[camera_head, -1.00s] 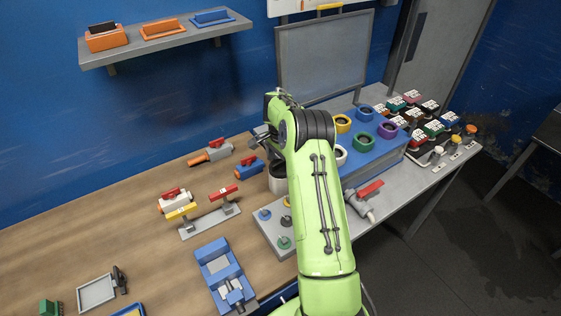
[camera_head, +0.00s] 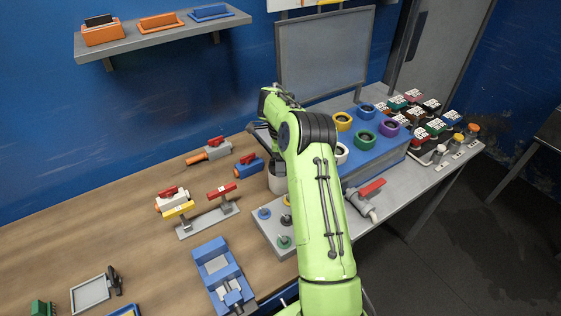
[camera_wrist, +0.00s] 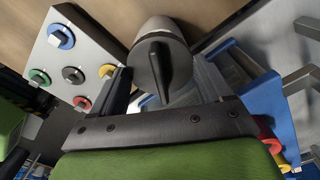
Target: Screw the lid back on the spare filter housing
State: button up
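I see no clear contact between fingers and lid. In the head view my gripper (camera_head: 262,136) is above the cylinder, mostly hidden by my wrist.
A grey panel with coloured knobs (camera_head: 268,236) lies in front of the cylinder. A blue block with coloured rings (camera_head: 370,158) stands to the right. Valves on a stand (camera_head: 208,220) and a blue fixture (camera_head: 222,272) are to the left. Bare wood (camera_head: 90,235) lies farther left.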

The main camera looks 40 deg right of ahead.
jog(key=o, duration=0.4)
jog(key=shift+c, duration=0.2)
notch_tip(320, 180, up, 16)
jog(key=p, duration=0.4)
jog(key=s+a+r+n+t+h, duration=0.2)
jog(key=s+a+r+n+t, duration=0.1)
jog(key=s+a+r+n, duration=1.05)
jog(key=s+a+f+n+t+y, duration=0.1)
jog(key=s+a+f+n, duration=0.1)
jog(key=s+a+n, duration=0.3)
jog(key=s+a+f+n+t+y, duration=0.1)
jog(key=s+a+f+n, duration=0.2)
jog(key=s, duration=0.8)
jog(key=a+n, duration=0.2)
jog(key=n, duration=0.1)
jog(key=shift+s+f+t, duration=0.15)
jog(key=shift+s+t, duration=0.15)
jog(key=shift+s, duration=0.1)
